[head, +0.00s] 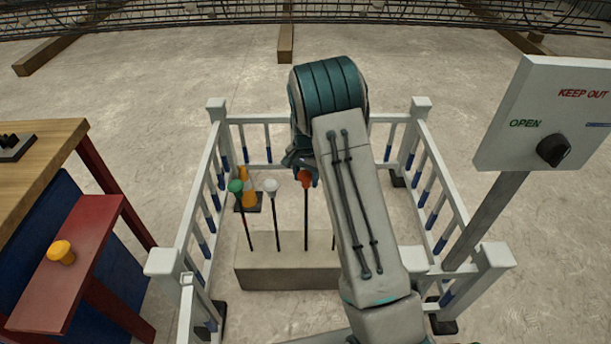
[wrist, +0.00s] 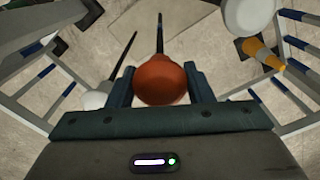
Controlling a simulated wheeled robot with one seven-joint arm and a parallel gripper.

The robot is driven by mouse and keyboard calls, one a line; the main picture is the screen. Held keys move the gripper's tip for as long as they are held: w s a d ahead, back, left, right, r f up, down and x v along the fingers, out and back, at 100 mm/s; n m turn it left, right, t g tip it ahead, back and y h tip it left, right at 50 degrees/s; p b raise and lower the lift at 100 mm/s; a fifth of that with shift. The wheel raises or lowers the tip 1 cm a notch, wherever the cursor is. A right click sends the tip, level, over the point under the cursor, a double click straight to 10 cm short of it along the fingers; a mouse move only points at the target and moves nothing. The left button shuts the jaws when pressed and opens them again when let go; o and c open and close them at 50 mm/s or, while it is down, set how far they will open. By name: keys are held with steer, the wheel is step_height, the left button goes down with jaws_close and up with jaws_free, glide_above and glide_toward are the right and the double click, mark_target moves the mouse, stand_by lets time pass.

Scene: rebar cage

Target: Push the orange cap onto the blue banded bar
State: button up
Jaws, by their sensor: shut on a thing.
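The orange cap (head: 306,178) is round and orange-red, at the top of a dark upright bar (head: 306,222) in the head view. In the wrist view the orange cap (wrist: 160,80) sits between the two fingers of my gripper (wrist: 158,88), which is shut on it. The dark bar (wrist: 160,32) runs away from behind the cap. I cannot tell how far the cap is down over the bar. No blue band shows on this bar; its upper end is hidden by the cap. In the head view my gripper (head: 302,165) is partly hidden by my arm.
A green cap (head: 235,186) and a white cap (head: 272,187) top neighbouring bars in the concrete block (head: 285,268). Another white cap (wrist: 97,97) is close by my gripper. A white fence surrounds it, with a cone (head: 248,192) inside.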

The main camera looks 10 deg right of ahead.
mark_target(306, 185)
steer(key=shift+f+b, duration=1.2)
steer(key=shift+f, duration=0.85)
steer(key=o, duration=1)
step_height(306, 185, up, 14)
steer(key=shift+f+p, duration=0.1)
steer(key=shift+p, duration=0.85)
